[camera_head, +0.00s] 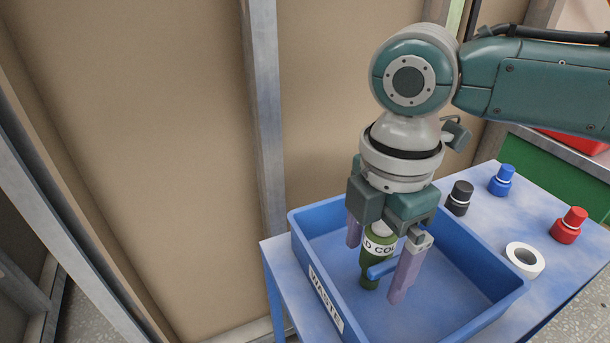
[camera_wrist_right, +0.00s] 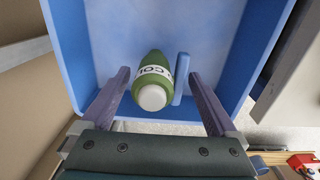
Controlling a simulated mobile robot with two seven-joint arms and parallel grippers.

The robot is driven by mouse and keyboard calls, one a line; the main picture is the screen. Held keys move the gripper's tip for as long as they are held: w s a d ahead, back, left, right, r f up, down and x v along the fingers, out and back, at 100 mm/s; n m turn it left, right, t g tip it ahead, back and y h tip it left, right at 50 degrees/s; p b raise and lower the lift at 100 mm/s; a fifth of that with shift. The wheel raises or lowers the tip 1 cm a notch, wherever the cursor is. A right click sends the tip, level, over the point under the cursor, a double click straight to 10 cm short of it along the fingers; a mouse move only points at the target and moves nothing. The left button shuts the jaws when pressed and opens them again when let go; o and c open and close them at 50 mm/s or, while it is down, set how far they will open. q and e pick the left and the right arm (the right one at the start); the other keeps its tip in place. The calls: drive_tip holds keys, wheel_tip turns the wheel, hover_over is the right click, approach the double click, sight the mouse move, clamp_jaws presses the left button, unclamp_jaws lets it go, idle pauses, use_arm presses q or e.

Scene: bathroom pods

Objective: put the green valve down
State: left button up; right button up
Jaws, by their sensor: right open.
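The green valve (camera_head: 372,268) has a white band with black lettering, a pale round end and a blue lever handle. It stands roughly upright in the blue bin labelled WASTE (camera_head: 462,312). My right gripper (camera_head: 377,268) points down into the bin with its fingers on either side of the valve. In the right wrist view, the valve (camera_wrist_right: 154,82) sits between the open fingers (camera_wrist_right: 160,100), with gaps on both sides. The valve's foot appears to rest on the bin floor, though a finger partly hides it in the head view. My left gripper is not in view.
The bin stands on a blue table. To its right are a black-capped piece (camera_head: 459,198), a blue one (camera_head: 502,180), a red one (camera_head: 569,225) and a white tape roll (camera_head: 525,260). A plywood wall with a metal post (camera_head: 264,120) stands close behind at left.

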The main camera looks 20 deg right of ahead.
wheel_tip(320, 180, up, 12)
drive_tip(key=shift+r+p, duration=0.1)
drive_tip(key=shift+p, duration=1)
wheel_tip(320, 180, up, 12)
drive_tip(key=p, duration=1.5)
drive_tip(key=shift+p, duration=0.3)
